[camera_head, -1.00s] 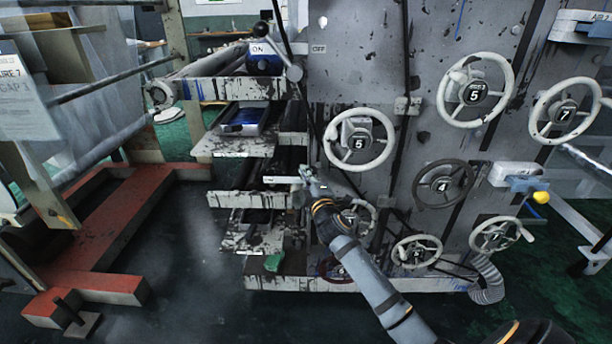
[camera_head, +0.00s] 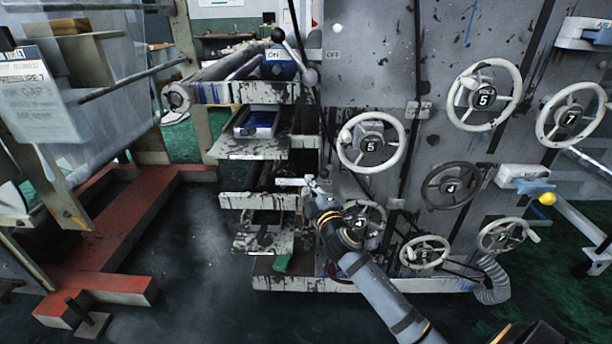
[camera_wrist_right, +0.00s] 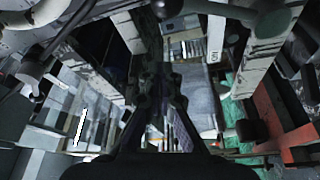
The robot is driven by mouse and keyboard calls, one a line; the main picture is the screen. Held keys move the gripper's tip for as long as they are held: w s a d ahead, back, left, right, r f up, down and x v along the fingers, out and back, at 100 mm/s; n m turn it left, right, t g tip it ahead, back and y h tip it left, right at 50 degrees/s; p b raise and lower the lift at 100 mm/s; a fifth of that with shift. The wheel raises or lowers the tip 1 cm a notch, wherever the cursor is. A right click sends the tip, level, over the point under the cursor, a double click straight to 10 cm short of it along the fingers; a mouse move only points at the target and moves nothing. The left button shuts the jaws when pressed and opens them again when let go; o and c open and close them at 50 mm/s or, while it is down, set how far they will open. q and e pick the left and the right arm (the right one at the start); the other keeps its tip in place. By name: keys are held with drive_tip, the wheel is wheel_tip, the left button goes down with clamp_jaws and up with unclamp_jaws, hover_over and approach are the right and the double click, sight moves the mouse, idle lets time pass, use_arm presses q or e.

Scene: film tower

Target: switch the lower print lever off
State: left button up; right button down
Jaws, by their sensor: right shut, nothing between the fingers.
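My right gripper (camera_head: 311,184) is in front of the machine's left edge, beside a small white label (camera_head: 290,182) at the middle shelf level. It is shut and empty. In the wrist view its dark fingers (camera_wrist_right: 160,85) are together at the centre. A lower print lever cannot be made out clearly in the head view; the gripper and arm cover that spot. The upper lever (camera_head: 292,55), with a black knob and grey hub, leans left toward the ON label (camera_head: 275,55); the OFF label (camera_head: 333,55) is right of it. My left gripper is out of view.
Several handwheels, including a white one (camera_head: 345,152), stick out from the grey panel right of the gripper. Paint-stained shelves (camera_head: 250,148) project on the left. A red floor frame (camera_head: 125,225) lies farther left. Dark floor (camera_head: 200,270) between them is clear.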

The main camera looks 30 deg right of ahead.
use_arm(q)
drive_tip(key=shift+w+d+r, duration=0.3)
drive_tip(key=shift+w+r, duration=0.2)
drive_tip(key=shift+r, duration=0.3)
use_arm(e)
drive_tip(key=v, duration=0.4)
drive_tip(key=shift+s+f, duration=0.1)
drive_tip(key=shift+s, duration=0.25)
drive_tip(key=shift+f, duration=0.1)
